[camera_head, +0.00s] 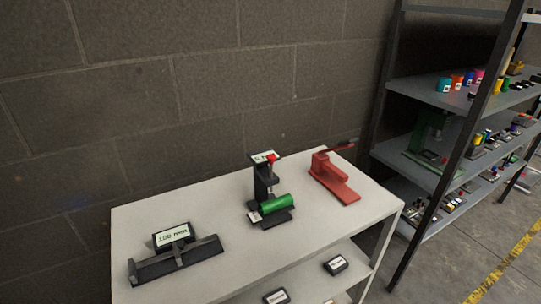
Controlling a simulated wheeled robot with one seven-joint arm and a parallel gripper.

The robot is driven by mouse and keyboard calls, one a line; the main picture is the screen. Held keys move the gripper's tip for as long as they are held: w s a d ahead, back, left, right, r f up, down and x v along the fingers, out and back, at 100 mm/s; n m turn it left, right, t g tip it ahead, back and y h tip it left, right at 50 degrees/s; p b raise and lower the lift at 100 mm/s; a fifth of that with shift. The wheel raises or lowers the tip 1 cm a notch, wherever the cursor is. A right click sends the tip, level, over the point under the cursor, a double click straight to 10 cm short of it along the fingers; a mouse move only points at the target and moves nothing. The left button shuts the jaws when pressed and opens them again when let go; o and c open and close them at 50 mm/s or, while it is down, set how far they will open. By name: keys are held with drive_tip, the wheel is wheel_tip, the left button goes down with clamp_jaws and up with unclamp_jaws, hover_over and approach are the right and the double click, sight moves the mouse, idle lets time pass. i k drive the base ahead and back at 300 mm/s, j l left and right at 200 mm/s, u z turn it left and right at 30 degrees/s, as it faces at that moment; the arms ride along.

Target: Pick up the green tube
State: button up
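The green tube (276,203) lies on its side across the front of a small black press-like stand (263,185) in the middle of the white table's top. The black stand rises just behind the tube and has a red knob and a white label at its top. The tube's near side and top are in plain view. My gripper is not in view.
The white table (335,229) also bears a red tool (333,176) at right and a black bracket with a label (175,262) at left. A block wall stands behind. A dark metal shelf (436,96) holding many small items stands at right.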

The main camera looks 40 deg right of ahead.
sight(269, 209)
drive_tip(key=i+j+z, duration=0.5)
drive_tip(key=j+z, duration=0.25)
drive_tip(key=i+j+z, duration=0.2)
drive_tip(key=j+z, duration=0.2)
